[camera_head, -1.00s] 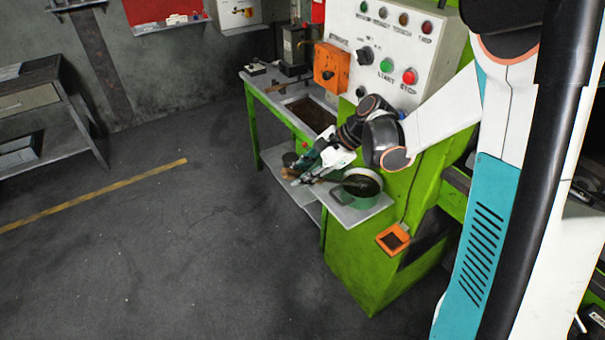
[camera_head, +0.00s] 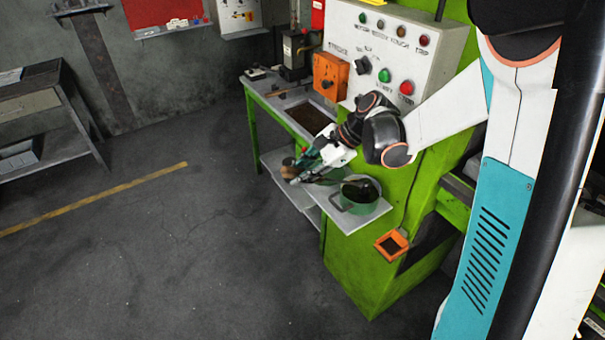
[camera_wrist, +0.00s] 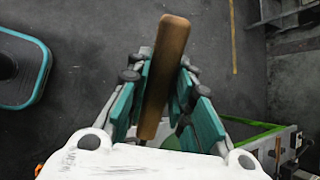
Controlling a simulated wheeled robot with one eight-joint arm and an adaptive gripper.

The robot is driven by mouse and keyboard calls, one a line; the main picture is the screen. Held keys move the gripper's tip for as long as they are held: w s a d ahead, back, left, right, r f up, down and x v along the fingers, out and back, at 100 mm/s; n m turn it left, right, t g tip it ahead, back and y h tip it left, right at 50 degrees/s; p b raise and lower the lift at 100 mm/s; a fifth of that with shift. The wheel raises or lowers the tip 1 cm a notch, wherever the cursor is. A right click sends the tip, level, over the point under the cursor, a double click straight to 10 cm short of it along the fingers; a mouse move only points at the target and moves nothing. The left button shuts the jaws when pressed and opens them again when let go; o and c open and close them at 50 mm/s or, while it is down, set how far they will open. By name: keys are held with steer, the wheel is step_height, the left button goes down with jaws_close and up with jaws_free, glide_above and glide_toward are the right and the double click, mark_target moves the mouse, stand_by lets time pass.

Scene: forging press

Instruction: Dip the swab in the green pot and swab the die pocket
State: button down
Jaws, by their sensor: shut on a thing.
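My gripper (camera_head: 306,166) is shut on the swab's wooden handle (camera_wrist: 168,70), beside the left edge of the small grey shelf (camera_head: 345,220). In the wrist view the handle stands between the teal fingers, its free end pointing up and away in the picture. In the head view the handle's brown end (camera_head: 288,170) shows left of the fingers. The green pot (camera_head: 352,207) stands on the shelf to the right of my gripper, its inside dark. The swab's head cannot be made out clearly. The die pocket cannot be made out in either view.
The green press with its button panel (camera_head: 384,50) rises behind my wrist, close to it. An orange box (camera_head: 331,76) is on its left side. A grey-topped green bench (camera_head: 265,91) stands behind left. An orange-framed part (camera_head: 392,244) sits below the shelf. The floor at left is clear.

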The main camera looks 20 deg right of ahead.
steer(key=shift+r+p, duration=1.25)
steer(key=shift+r, duration=0.9)
steer(key=shift+r+p, duration=0.85)
steer(key=shift+r, duration=0.65)
